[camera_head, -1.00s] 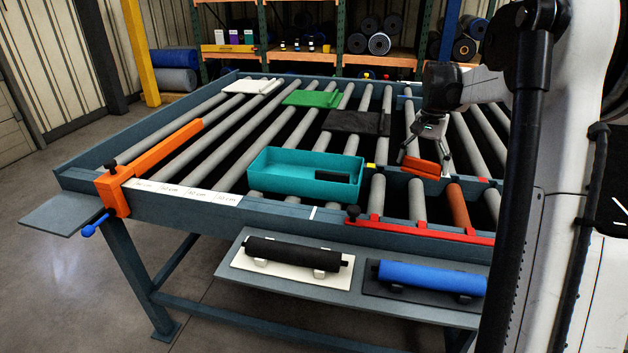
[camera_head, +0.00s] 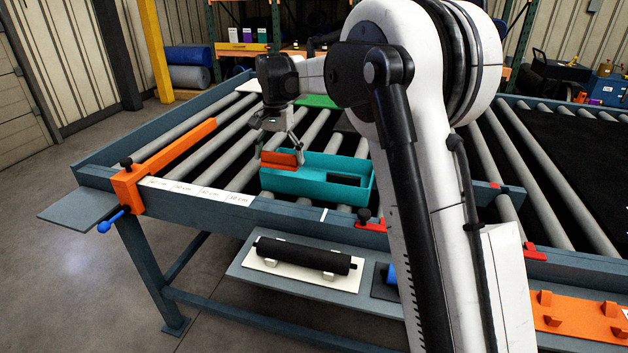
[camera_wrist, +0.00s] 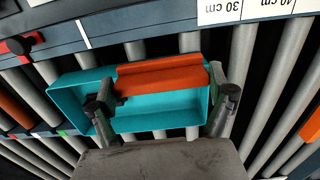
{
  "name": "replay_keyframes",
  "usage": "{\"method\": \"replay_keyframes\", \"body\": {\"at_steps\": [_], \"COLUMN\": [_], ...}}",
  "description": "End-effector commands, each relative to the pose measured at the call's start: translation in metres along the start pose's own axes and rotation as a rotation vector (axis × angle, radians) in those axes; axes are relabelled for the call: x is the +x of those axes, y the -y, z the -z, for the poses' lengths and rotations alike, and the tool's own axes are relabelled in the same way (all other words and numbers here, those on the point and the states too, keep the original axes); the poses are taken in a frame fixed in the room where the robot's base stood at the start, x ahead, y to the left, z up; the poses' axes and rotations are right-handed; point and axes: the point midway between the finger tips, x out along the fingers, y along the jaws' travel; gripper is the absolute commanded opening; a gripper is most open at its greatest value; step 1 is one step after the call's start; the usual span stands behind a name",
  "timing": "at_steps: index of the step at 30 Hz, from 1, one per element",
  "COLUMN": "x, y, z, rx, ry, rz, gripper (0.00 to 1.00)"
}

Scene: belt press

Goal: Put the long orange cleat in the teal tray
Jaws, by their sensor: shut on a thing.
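My gripper (camera_head: 281,152) is shut on the orange cleat (camera_head: 283,160). In the wrist view the cleat (camera_wrist: 160,76) spans between the two fingers of my gripper (camera_wrist: 165,92). The teal tray (camera_head: 300,184) lies on the rollers, and the cleat is over its left part in the head view. In the wrist view the cleat lies across the opening of the tray (camera_wrist: 70,100), along its long side. Whether the cleat touches the tray floor cannot be told. A dark block (camera_head: 345,180) sits in the tray's right part.
An orange fence bar (camera_head: 170,155) stands left of the tray, beside a white centimetre scale (camera_head: 195,190). A green sheet (camera_head: 316,101) lies behind. A black roller (camera_head: 303,253) rests on the shelf below. My arm hides much of the middle.

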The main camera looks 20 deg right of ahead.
Motion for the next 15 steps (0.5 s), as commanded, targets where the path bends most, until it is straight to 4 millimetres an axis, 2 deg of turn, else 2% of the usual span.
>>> {"method": "replay_keyframes", "body": {"at_steps": [15], "x": [0.05], "y": [-0.003], "z": [0.085], "rx": [0.001], "ry": [0.0], "rz": [0.0], "gripper": [0.6]}}
